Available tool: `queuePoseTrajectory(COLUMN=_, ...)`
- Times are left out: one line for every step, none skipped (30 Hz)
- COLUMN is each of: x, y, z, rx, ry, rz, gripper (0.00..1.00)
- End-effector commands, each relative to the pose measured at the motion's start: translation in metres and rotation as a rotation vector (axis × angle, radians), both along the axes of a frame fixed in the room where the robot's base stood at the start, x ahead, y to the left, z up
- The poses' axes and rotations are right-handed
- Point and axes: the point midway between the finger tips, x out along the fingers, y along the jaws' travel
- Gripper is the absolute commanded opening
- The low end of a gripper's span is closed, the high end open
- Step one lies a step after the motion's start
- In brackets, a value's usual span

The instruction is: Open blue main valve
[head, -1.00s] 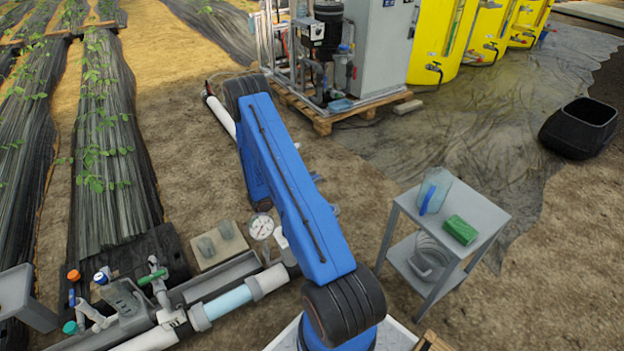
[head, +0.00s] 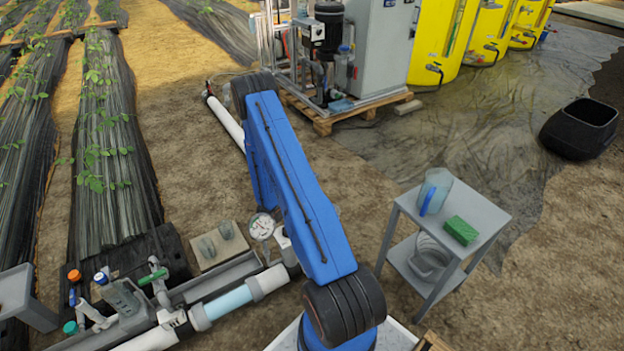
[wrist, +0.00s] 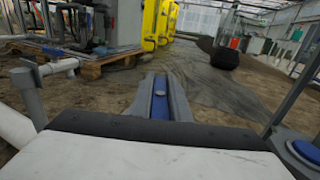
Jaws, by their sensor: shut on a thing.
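In the wrist view, my gripper (wrist: 160,84) shows as two narrow grey fingers pointing away from the camera, close together. A blue piece (wrist: 160,108) lies between them, with a small round grey part on it. It looks like the blue main valve's handle, and the fingers are shut on it. The handle's angle is hard to tell. In the head view my blue arm hides the gripper and the valve. A white fitting (head: 284,240) shows at the arm's left edge, at the end of the main pipe (head: 235,300).
A pressure gauge (head: 262,226) stands close left of my arm. A manifold with small coloured valves (head: 125,298) lies at lower left. A grey side table (head: 485,235) with a jug (head: 434,192) and green sponge (head: 461,230) stands right.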

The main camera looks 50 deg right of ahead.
Motion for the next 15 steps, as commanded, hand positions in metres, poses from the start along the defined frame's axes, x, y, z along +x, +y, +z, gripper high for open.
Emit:
queuePoseTrajectory(x=-0.0003, y=-0.0006, z=0.0005, rx=-0.001, ry=0.001, rz=0.022, gripper=0.0)
queuePoseTrajectory(x=-0.0003, y=-0.0005, z=0.0005, rx=-0.001, ry=0.001, rz=0.034, gripper=0.0)
queuePoseTrajectory(x=0.0003, y=-0.0004, z=0.0004, rx=0.0, ry=0.001, rz=0.049, gripper=0.0)
queuePoseTrajectory(x=0.0005, y=-0.0003, z=0.0003, rx=0.0, ry=0.001, rz=0.057, gripper=0.0)
queuePoseTrajectory(x=0.0008, y=0.0, z=0.0003, rx=0.001, ry=0.0, rz=0.064, gripper=0.0)
queuePoseTrajectory(x=0.0015, y=0.0001, z=0.0002, rx=0.001, ry=-0.001, rz=0.071, gripper=0.0)
queuePoseTrajectory(x=0.0017, y=0.0002, z=0.0002, rx=0.001, ry=-0.001, rz=0.074, gripper=0.0)
queuePoseTrajectory(x=0.0019, y=0.0004, z=0.0002, rx=0.001, ry=-0.002, rz=0.076, gripper=0.0)
queuePoseTrajectory(x=0.002, y=0.0005, z=0.0002, rx=0.001, ry=-0.002, rz=0.077, gripper=0.0)
queuePoseTrajectory(x=0.0021, y=0.0005, z=0.0002, rx=0.001, ry=-0.002, rz=0.078, gripper=0.0)
queuePoseTrajectory(x=0.0021, y=0.0006, z=0.0002, rx=0.001, ry=-0.002, rz=0.077, gripper=0.0)
queuePoseTrajectory(x=0.0021, y=0.0006, z=0.0001, rx=0.001, ry=-0.002, rz=0.077, gripper=0.0)
queuePoseTrajectory(x=0.0022, y=0.0006, z=0.0001, rx=0.001, ry=-0.002, rz=0.077, gripper=0.0)
queuePoseTrajectory(x=0.0021, y=0.0006, z=0.0001, rx=0.001, ry=-0.002, rz=0.077, gripper=0.0)
queuePoseTrajectory(x=0.0021, y=0.0007, z=0.0001, rx=0.001, ry=-0.002, rz=0.077, gripper=0.0)
